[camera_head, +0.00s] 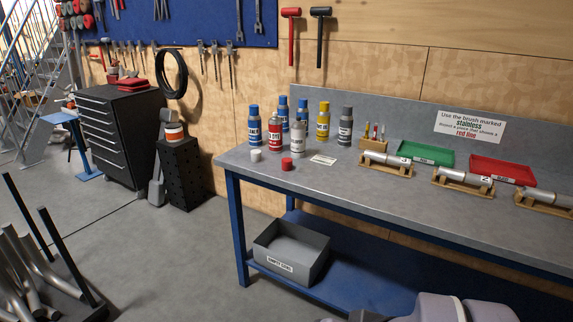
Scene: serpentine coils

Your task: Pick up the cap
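Two small loose caps stand near the left front of the grey workbench top (400,206). One is a white cap (256,155), closest to the bench's left end. The other is a red cap (287,164), a little to its right and nearer the front edge. Several spray cans stand upright just behind them, including a red can (275,135), a white can (297,140) and a yellow can (323,122). Nothing touches the caps from above. My gripper is not visible; only grey rounded parts, apparently of my arm, show at the bottom right.
A small white card (323,160) lies right of the red cap. Green (426,153) and red (503,169) trays and metal pieces on wooden cradles (386,165) fill the bench's right. A grey bin (291,252) sits on the lower shelf.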

